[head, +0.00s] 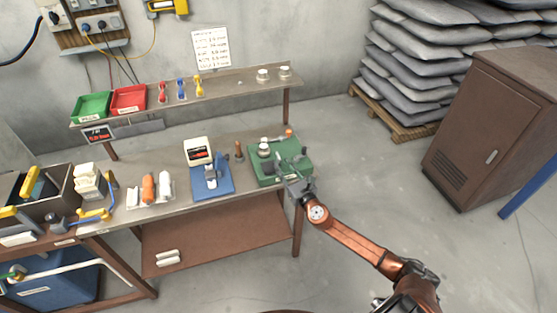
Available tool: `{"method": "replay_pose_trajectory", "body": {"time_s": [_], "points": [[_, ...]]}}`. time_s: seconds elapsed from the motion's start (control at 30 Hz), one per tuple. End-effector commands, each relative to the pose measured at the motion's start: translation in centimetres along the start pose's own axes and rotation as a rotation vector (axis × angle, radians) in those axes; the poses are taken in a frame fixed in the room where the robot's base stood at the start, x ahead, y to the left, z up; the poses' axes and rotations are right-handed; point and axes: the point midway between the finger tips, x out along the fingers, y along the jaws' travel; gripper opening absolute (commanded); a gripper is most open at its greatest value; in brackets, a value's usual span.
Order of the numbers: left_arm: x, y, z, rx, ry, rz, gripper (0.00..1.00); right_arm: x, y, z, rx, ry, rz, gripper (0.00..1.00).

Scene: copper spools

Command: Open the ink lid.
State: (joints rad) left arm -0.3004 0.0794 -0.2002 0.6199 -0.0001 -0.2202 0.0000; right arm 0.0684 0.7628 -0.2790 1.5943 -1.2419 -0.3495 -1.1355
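No thing can be read for certain as the ink lid at this size. A green tray or mat (262,178) lies at the right end of the workbench. Small round pale-topped pieces (264,149) stand on its left part, and an orange-tipped piece (288,132) is at its back edge. My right gripper (290,166) is over the green tray's middle and front, its arm coming from the lower right. Its fingers blend with dark parts there, so I cannot tell whether they touch or hold anything. My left gripper is not in view.
A blue mat (222,186) with a small device, a white box (198,147) and a brown-handled piece (239,152) stand left of the green tray. A raised shelf (226,84) runs behind, with red (128,99) and green bins (91,106).

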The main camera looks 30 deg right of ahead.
Motion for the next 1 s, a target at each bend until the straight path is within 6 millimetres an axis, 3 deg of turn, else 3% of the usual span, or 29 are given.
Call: {"method": "replay_pose_trajectory", "body": {"time_s": [0.1, 0.3, 0.67, 1.0], "points": [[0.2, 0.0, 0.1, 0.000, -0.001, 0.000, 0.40, 2.0, 0.0, 0.0, 0.003, -0.001, -0.001, 0.27], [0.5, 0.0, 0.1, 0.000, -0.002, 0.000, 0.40, 4.1, 0.0, 0.0, 0.004, -0.001, -0.001, 0.27], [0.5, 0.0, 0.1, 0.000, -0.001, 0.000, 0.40, 4.5, 0.0, 0.0, 0.006, 0.000, -0.001, 0.26], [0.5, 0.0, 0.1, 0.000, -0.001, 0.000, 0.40, 4.5, 0.0, 0.0, 0.006, 0.000, -0.002, 0.03]]}}
